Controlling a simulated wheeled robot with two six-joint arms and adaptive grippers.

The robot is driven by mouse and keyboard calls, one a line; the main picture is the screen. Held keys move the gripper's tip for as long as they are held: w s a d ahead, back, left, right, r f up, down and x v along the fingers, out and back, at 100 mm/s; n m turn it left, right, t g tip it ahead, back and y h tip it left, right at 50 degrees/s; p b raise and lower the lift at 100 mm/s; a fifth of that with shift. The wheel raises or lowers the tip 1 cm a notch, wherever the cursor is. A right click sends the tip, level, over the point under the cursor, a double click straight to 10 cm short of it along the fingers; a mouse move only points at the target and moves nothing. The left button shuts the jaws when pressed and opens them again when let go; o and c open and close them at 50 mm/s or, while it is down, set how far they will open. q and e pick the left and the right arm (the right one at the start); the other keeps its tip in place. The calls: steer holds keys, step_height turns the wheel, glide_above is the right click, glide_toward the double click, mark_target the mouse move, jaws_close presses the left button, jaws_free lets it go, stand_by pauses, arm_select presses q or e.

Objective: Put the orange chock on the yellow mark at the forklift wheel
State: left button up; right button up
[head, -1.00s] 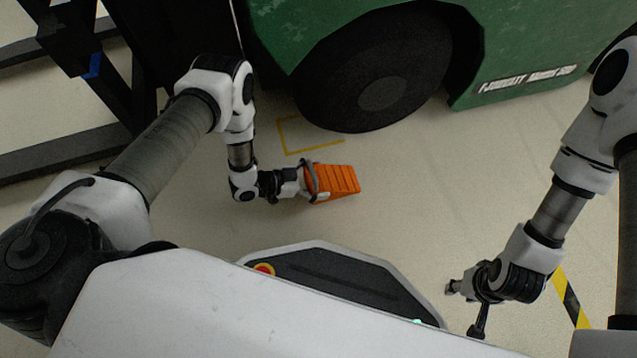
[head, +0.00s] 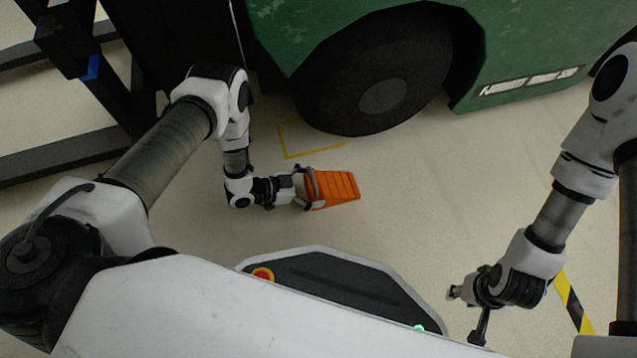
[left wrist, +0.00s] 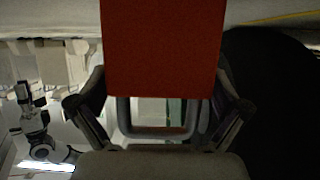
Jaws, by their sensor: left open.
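The orange chock (head: 334,188) is in the middle of the head view, just nearer to me than the yellow mark (head: 299,154) and outside its outline. Whether it rests on the floor is hard to tell. My left gripper (head: 308,189) is open at the chock's left end, its fingers around the grey handle. In the left wrist view, the chock (left wrist: 163,50) is straight ahead, with the handle (left wrist: 160,132) between the spread fingers. The forklift wheel (head: 378,75) is behind the mark. My right gripper (head: 462,300) is away at the lower right; its jaws are unclear.
The green forklift body (head: 540,50) fills the top right. Dark forklift framework (head: 75,145) lies at the left. A yellow and black floor stripe (head: 571,300) is at the lower right. The floor (head: 430,190) right of the chock is clear.

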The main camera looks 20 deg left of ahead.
arm_select(q)
steer(key=p+v, duration=0.4)
steer(key=v, duration=0.6)
steer(key=shift+s+a+r, duration=0.15)
steer(key=shift+a+r, duration=0.05)
steer(key=shift+a, duration=0.05)
steer(key=s+a+r+n+g+y, duration=0.2)
steer(key=s+r+n+g+y, duration=0.5)
steer(key=s+r+n+y, duration=0.4)
steer(key=s, duration=0.3)
steer(key=shift+s+a+n+g, duration=0.2)
steer(key=shift+s+n+g, duration=0.1)
steer(key=shift+s, duration=0.1)
